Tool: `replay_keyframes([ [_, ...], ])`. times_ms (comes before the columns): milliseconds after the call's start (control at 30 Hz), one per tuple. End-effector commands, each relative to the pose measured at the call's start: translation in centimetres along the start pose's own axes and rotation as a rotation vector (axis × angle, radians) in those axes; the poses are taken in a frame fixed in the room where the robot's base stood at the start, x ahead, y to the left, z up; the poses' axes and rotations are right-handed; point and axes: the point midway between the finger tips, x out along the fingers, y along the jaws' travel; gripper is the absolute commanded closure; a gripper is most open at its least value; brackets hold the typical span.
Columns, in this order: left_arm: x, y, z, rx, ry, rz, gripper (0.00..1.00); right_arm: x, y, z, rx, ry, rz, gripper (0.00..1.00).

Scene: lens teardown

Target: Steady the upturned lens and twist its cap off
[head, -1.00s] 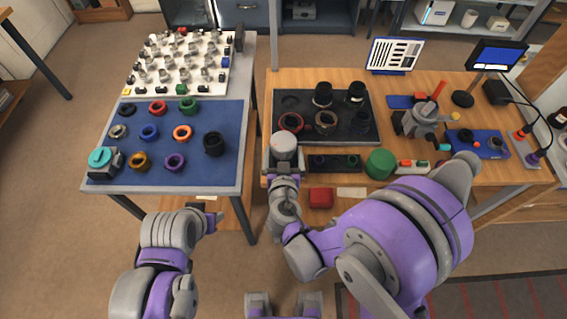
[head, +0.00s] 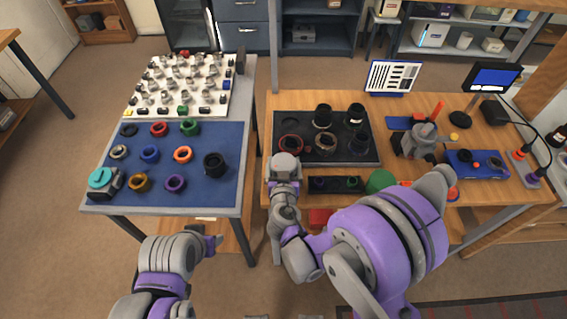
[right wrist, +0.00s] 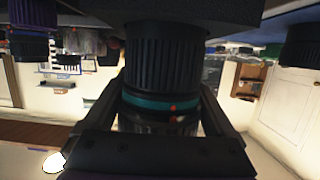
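In the right wrist view, a black ribbed lens (right wrist: 163,60) with a teal band and red dot fills the middle, its silvery end nearest me. The fingers of my right gripper (right wrist: 162,100) flank it closely on both sides; whether they press on it is unclear. The head view shows my right gripper's hand (head: 285,166) at the front left corner of the black tray (head: 372,150); its fingers and the lens there are hidden or too small to tell. My left arm's end (head: 210,244) is low, in front of the blue-matted table, away from the lens; its fingers are not clear.
Several black lenses (head: 356,114) and a red ring (head: 291,144) sit in the tray. A green cylinder (head: 380,181) and a red block (head: 320,217) are near its front. Coloured rings lie on the blue mat (head: 200,135) at left, with a gap between the tables.

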Motion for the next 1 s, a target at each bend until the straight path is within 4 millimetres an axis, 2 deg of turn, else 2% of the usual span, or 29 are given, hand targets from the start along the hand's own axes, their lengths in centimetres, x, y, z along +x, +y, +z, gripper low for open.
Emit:
replay_keyframes([
  [33,0.0,0.0,0.0,0.000,0.000,0.000,0.50,0.0,0.0,0.0,0.000,0.000,0.000,0.58],
  [200,0.0,0.0,0.0,0.000,0.000,0.000,0.50,0.0,0.0,0.0,0.000,0.000,0.000,0.88],
  [233,0.0,0.0,0.0,0.000,0.000,0.000,0.50,0.0,0.0,0.0,0.000,0.000,0.000,0.08],
  [267,0.0,0.0,0.0,0.000,0.000,0.000,0.50,0.0,0.0,0.0,0.000,0.000,0.000,0.03],
  [300,0.0,0.0,0.0,0.000,0.000,0.000,0.50,0.0,0.0,0.0,0.000,0.000,0.000,0.00],
  [533,0.0,0.0,0.0,0.000,0.000,0.000,0.50,-0.1,0.0,0.0,0.000,0.000,0.000,0.00],
  [667,0.0,0.0,0.0,0.000,0.000,0.000,0.50,-0.8,0.0,0.0,0.000,0.000,0.000,0.00],
  [767,0.0,0.0,0.0,0.000,0.000,0.000,0.50,-2.1,0.0,0.0,-0.001,0.000,-0.001,0.00],
  [1000,0.0,0.0,0.0,0.000,0.000,0.000,0.50,-6.8,-0.1,0.0,-0.001,0.000,-0.003,0.00],
])
